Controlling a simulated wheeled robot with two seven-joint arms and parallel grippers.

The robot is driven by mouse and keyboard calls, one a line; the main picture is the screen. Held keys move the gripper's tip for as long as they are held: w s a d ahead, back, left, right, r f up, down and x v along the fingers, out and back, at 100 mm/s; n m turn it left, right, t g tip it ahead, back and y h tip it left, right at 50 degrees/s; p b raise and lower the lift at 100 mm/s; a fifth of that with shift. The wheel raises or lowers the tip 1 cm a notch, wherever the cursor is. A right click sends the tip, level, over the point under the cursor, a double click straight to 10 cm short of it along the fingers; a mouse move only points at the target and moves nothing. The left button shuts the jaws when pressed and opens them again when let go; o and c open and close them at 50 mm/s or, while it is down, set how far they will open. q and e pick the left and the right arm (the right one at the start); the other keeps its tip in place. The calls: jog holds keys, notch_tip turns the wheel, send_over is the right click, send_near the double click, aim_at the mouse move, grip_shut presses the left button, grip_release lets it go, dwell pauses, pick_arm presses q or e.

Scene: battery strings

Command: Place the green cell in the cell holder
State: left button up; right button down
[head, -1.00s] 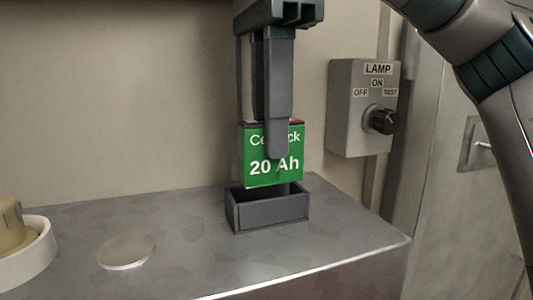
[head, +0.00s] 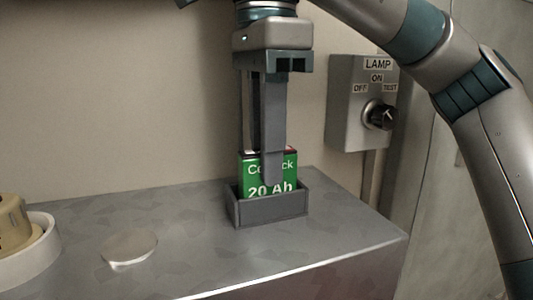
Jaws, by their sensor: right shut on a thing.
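The green cell (head: 284,185), marked "20 Ah", stands upright with its lower part inside the grey cell holder (head: 270,211). The holder is an open-topped box on the metal bench top. My right gripper (head: 264,172) points straight down and is shut on the cell, one finger across its front face. The other finger is mostly behind the cell. The cell's bottom is hidden by the holder's front wall, so I cannot tell whether it touches the floor of the holder. My left gripper is not in view.
A grey lamp switch box (head: 361,103) with a black knob is on the wall at the right. A flat round disc (head: 129,248) lies on the bench top (head: 200,240). A tan object in a white ring (head: 32,262) stands at the left edge.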

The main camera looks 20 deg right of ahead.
jog(key=shift+f, duration=0.4)
jog(key=shift+f, duration=0.3)
jog(key=c, duration=1.6)
grip_release()
jog(key=shift+f, duration=0.1)
jog(key=shift+o, duration=0.2)
jog(key=shift+w+f, duration=0.1)
jog(key=shift+f, duration=0.1)
jog(key=shift+b, duration=0.3)
